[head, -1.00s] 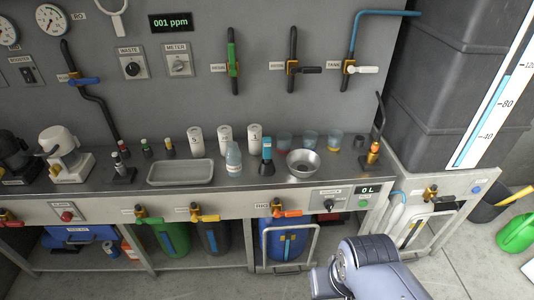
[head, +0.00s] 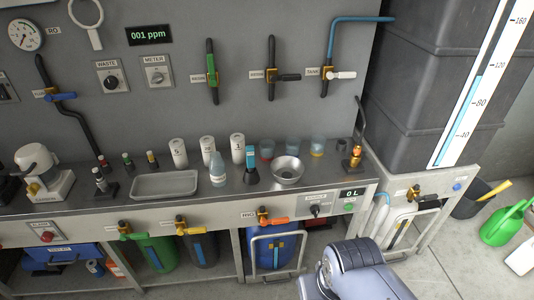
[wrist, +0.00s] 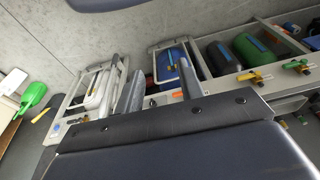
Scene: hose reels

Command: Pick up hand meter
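The hand meter appears to be the upright device with a blue top and dark lower part (head: 251,166). It stands on the steel bench (head: 110,204) between a pale blue bottle (head: 217,170) and a metal bowl (head: 287,172). I cannot make it out in the wrist view. My gripper (wrist: 161,74) shows in the wrist view with its two fingers apart and nothing seen between them. It is away from the meter. In the head view only part of my arm shows at the bottom, and the fingers are hidden.
White cylinders (head: 208,149) stand behind the meter, and a grey tray (head: 165,185) lies to its left. Blue cups (head: 267,149) stand behind the bowl. Valves with coloured handles (head: 265,217) project from the bench front. Open floor lies at the lower right, near a green watering can (head: 503,226).

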